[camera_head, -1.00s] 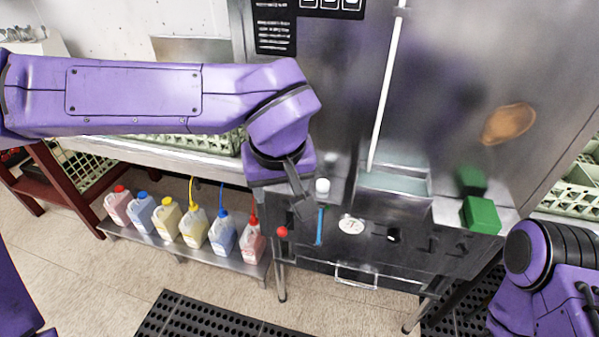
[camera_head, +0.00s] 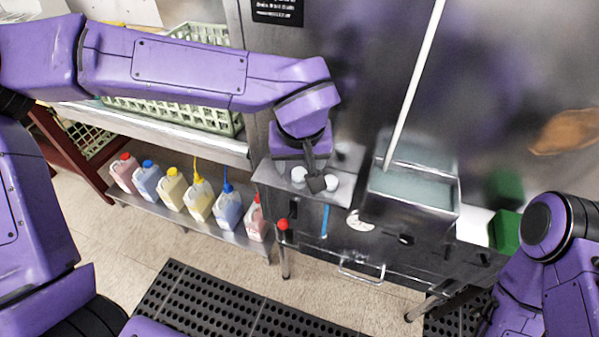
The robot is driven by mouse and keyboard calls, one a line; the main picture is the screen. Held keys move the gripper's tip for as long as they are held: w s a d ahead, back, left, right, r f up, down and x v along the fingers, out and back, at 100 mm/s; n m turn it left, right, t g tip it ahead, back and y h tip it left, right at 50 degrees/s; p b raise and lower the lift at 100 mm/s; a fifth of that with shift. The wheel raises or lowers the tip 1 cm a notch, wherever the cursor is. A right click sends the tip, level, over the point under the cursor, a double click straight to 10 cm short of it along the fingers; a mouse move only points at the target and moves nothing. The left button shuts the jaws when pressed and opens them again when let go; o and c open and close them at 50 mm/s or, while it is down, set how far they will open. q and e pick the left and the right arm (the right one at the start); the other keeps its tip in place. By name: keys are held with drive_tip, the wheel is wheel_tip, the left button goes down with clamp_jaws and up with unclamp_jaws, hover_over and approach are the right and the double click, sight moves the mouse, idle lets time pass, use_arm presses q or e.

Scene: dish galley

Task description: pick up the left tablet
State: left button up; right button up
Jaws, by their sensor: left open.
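Two small white round tablets sit on the steel ledge at the front of the machine. The left tablet (camera_head: 299,174) is just left of my left gripper's dark finger, and the right tablet (camera_head: 331,183) is just right of it. My left gripper (camera_head: 316,182) is open and points down over the ledge between the two tablets. I cannot tell whether it touches either one. Its purple body hides part of the ledge behind. My right arm (camera_head: 560,240) shows at the right edge, but its gripper is out of view.
A steel basin (camera_head: 412,190) of water with a white rod stands right of the ledge. A green block (camera_head: 504,231) lies farther right. Several coloured bottles (camera_head: 200,199) stand on a low shelf at left. A red knob (camera_head: 283,224) is below the ledge.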

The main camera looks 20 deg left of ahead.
sight(299, 172)
use_arm(q)
drive_tip(key=x, duration=0.3)
drive_tip(key=shift+w+f, duration=0.2)
drive_tip(key=c, duration=1.1)
drive_tip(key=shift+r, duration=0.15)
